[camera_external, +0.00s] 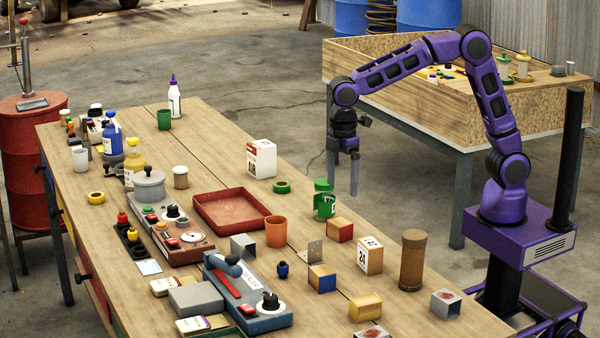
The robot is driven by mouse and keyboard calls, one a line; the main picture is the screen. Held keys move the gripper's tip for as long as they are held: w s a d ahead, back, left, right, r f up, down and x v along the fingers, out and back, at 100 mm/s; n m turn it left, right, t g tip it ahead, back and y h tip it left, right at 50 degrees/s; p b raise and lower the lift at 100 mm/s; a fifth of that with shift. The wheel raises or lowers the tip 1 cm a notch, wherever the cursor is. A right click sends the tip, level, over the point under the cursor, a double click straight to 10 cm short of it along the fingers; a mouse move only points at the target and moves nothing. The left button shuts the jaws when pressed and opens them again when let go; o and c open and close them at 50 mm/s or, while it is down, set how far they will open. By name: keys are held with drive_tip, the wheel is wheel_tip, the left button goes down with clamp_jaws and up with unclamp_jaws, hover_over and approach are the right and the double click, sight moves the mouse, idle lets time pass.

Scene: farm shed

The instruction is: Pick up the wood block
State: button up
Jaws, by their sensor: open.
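Several small blocks with wood-coloured faces lie on the long wooden workbench (205,130). One is a red-sided block (340,230), one a blue-sided block (322,279), and one a yellowish block (365,307) nearer the front. I cannot tell which one is the wood block. My gripper (344,182) points down, open and empty, in the air above the right side of the bench. In the picture it is above the red-sided block and the green can, touching neither.
A green can (324,200) and a brown cylinder (412,260) stand near the blocks. An orange cup (276,231), a red tray (232,215) and a blue tool base (245,295) are to the left.

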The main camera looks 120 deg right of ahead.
sight(340, 221)
wheel_tip(340, 221, down, 7)
drive_tip(key=shift+f+b, duration=0.1)
drive_tip(key=shift+b, duration=0.45)
drive_tip(key=shift+d+f+b, duration=0.15)
drive_tip(key=shift+f+b, duration=0.15)
drive_tip(key=shift+f, duration=1.05)
drive_tip(key=shift+d+f+b, duration=0.15)
drive_tip(key=shift+f+b, duration=0.1)
drive_tip(key=shift+f, duration=1.05)
drive_tip(key=shift+c, duration=0.2)
drive_tip(key=c, duration=1.3)
drive_tip(key=shift+o, duration=0.2)
drive_tip(key=shift+r, duration=0.1)
